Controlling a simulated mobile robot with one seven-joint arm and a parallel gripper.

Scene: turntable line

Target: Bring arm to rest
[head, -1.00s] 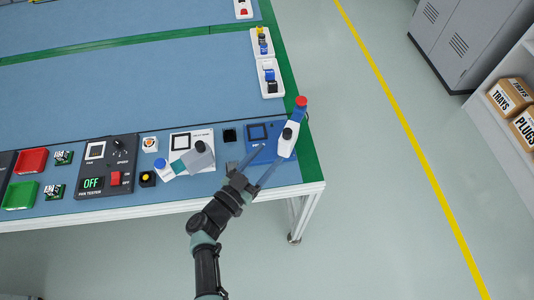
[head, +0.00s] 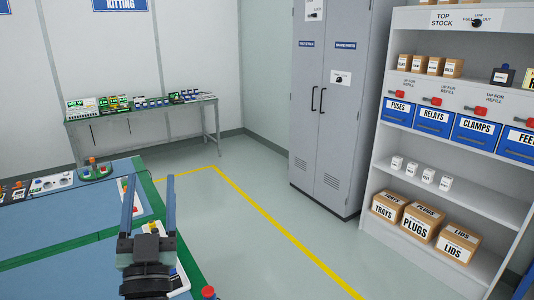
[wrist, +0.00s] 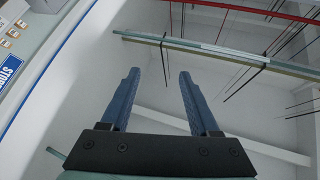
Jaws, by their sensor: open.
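My gripper (head: 148,208) is raised above the right end of the blue-topped workbench (head: 60,268) in the head view. Its two blue fingers point up and stand apart with nothing between them. In the wrist view my gripper (wrist: 158,90) is also open and empty, with a pale wall and overhead bars beyond it. The arm below the wrist is mostly out of the head view.
A grey cabinet (head: 333,110) and a white shelf unit (head: 395,155) with blue bins and boxes stand to the right. A kitting table (head: 140,112) is at the back. The floor (head: 260,215) between them is clear, with a yellow line.

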